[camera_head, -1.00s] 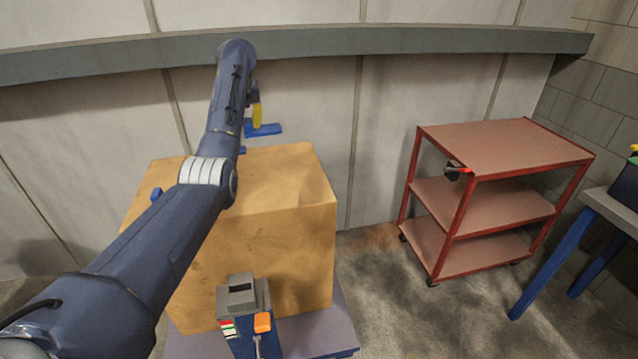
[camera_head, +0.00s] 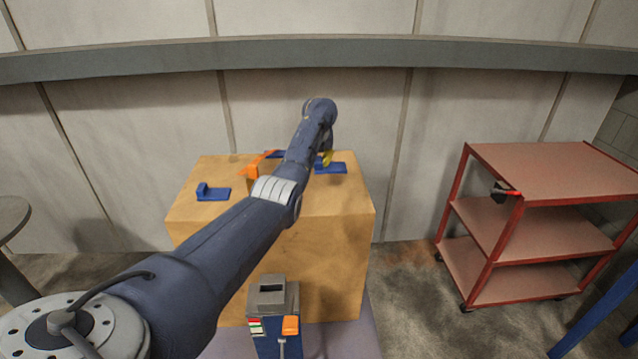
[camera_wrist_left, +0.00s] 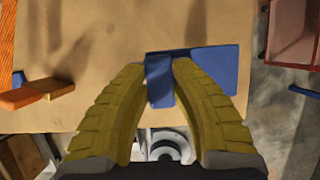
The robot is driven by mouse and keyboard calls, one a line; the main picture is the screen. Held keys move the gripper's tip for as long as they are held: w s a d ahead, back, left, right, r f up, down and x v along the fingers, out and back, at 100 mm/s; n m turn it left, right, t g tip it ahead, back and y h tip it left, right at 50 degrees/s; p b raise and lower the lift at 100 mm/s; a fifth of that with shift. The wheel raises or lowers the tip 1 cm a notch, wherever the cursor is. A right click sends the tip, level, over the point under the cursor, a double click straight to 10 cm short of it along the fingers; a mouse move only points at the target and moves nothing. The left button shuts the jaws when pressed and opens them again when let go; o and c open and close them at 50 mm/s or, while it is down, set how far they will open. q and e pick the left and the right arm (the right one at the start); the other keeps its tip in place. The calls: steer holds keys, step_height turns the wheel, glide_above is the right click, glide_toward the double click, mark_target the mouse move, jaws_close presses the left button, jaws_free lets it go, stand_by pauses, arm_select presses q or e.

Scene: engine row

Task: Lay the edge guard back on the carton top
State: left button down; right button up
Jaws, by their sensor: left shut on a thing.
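The carton (camera_head: 300,255) is a large tan box with a flat top. A blue L-shaped edge guard (camera_head: 332,168) is at the back right of the carton top. My left gripper (camera_head: 327,158) is at this guard, its yellow fingers partly hidden by my arm. In the left wrist view the fingers (camera_wrist_left: 160,75) are shut on the guard's upright flange, and its flat plate (camera_wrist_left: 215,65) extends right over the tan carton top (camera_wrist_left: 110,40). I cannot tell whether the guard touches the carton. My right gripper is not in view.
Another blue guard (camera_head: 213,193) lies at the carton's left, and a blue piece (camera_head: 274,153) shows at the back. An orange piece (camera_head: 257,166) is between them. A grey-topped device (camera_head: 273,300) stands in front. A red cart (camera_head: 545,160) stands right; a wall is behind.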

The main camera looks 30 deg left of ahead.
arm_select(q)
steer(key=shift+f, duration=4.65)
steer(key=shift+f, duration=0.1)
steer(key=c, duration=1.2)
jaws_free()
steer(key=shift+c, duration=0.2)
steer(key=shift+v, duration=6.15)
